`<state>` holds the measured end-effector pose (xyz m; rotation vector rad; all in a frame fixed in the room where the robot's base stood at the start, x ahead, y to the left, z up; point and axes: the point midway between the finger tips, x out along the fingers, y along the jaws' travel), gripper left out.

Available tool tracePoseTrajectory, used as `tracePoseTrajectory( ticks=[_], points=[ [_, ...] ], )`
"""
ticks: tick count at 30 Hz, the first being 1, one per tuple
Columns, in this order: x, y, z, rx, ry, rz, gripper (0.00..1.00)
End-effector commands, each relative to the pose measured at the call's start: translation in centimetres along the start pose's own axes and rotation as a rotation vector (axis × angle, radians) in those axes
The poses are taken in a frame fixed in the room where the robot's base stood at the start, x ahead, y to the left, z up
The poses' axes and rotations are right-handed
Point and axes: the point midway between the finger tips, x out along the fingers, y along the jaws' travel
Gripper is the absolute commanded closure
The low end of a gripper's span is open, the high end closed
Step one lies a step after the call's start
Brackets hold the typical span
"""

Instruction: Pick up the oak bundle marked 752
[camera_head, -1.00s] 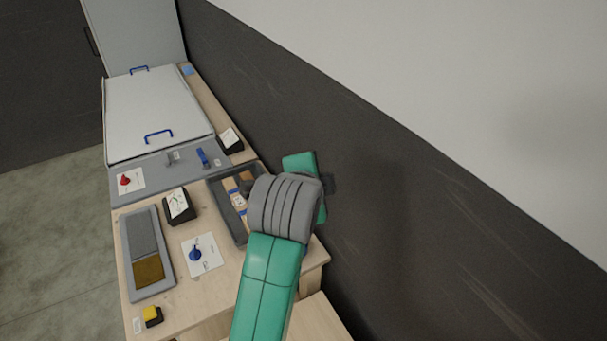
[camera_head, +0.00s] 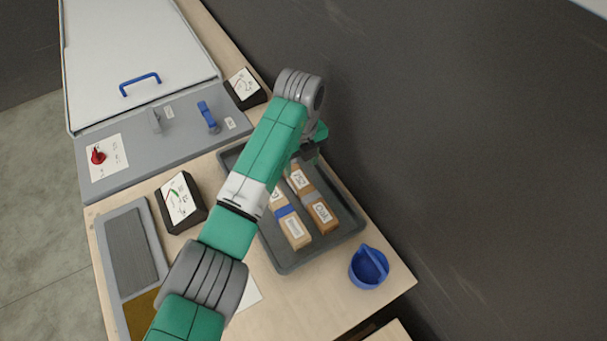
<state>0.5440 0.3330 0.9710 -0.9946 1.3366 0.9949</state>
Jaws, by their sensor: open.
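The oak bundle (camera_head: 311,195) is a brown wooden bundle with a grey band and white labels, which appear to read 752 and OAK. It lies in the dark grey tray (camera_head: 345,243). A paler bundle (camera_head: 293,229) with a blue band lies beside it on the left, its upper end partly hidden by my arm. My gripper (camera_head: 311,158) is over the tray, close to the far end of the oak bundle. Its fingers are small and partly hidden by my arm; it is open, and I cannot tell its height above the bundle.
A blue round cup-like piece (camera_head: 369,266) stands right of the tray near the table edge. Left are a dial box (camera_head: 181,202), a sectioned grey tray (camera_head: 133,250) and a panel with a red knob (camera_head: 98,155) and blue lever (camera_head: 208,117). A dark wall stands close on the right.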

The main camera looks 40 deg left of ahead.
Motion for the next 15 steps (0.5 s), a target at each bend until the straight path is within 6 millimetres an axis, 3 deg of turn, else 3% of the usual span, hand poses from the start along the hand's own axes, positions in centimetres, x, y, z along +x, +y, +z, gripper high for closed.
tracePoseTrajectory(
  ticks=[4,11,15],
  points=[
    [2.0,0.1,0.0,-0.002,0.000,0.000,0.47],
    [3.2,0.1,0.0,-0.003,-0.001,-0.002,0.47],
    [5.8,0.4,-0.2,-0.003,0.000,0.000,0.47]
  ],
)
